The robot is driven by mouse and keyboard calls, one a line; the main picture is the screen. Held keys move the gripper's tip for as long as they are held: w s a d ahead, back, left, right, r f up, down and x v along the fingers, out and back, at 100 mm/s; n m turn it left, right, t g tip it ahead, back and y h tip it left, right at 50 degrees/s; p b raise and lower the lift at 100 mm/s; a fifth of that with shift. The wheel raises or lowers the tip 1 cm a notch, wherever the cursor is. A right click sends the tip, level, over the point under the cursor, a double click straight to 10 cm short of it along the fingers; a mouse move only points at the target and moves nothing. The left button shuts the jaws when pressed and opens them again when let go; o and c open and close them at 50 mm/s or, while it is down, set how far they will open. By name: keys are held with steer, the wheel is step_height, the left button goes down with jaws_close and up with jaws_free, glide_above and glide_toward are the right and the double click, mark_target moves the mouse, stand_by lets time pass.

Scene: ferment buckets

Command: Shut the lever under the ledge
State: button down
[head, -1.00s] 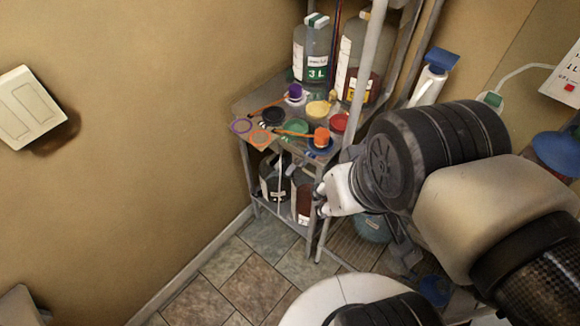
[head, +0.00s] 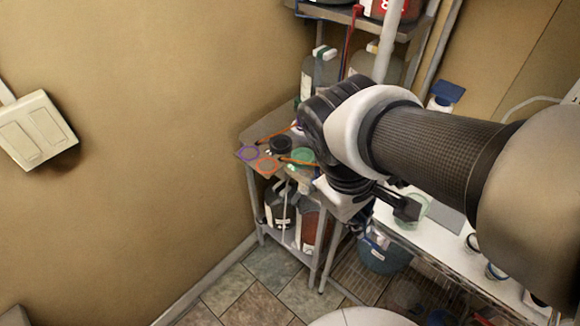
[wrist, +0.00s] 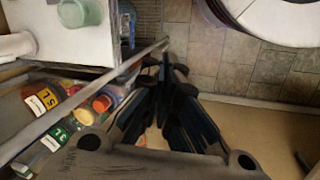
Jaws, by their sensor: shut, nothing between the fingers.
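I cannot make out the lever in any view. The ledge (head: 262,127) looks like the grey metal shelf in the corner, with coloured rings and lids on it. Below it, a dark jug (head: 279,207) and a red-brown jug (head: 309,232) stand on a lower shelf. My arm reaches across the right of the head view and hides the ledge's right part. In the wrist view my gripper (wrist: 168,68) is shut and empty, its dark fingertips close to a grey metal post (wrist: 110,77).
A white bench (head: 425,236) with several small jars stands right of the shelf, a blue bucket (head: 385,254) below it. A large jug (head: 321,72) stands at the ledge's back. A switch plate (head: 37,130) is on the left wall. Tiled floor (head: 236,292) is clear in front.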

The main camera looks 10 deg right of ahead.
steer(key=w+f+n+h, duration=1.2)
steer(key=w+f+n, duration=0.4)
steer(key=f+n, duration=0.15)
steer(key=a+f+n+t+y, duration=0.1)
steer(key=a+f+n+t, duration=0.2)
steer(key=f+n+t, duration=0.4)
steer(key=a+f+n+t+y, duration=0.1)
steer(key=a+f+n+t, duration=0.2)
steer(key=f+n+t, duration=0.4)
step_height(320, 180, down, 10)
steer(key=n, duration=0.5)
steer(key=shift+w+a+n+y, duration=0.2)
steer(key=shift+w+n+y, duration=0.05)
steer(key=shift+n+y, duration=0.15)
steer(key=shift+r, duration=0.15)
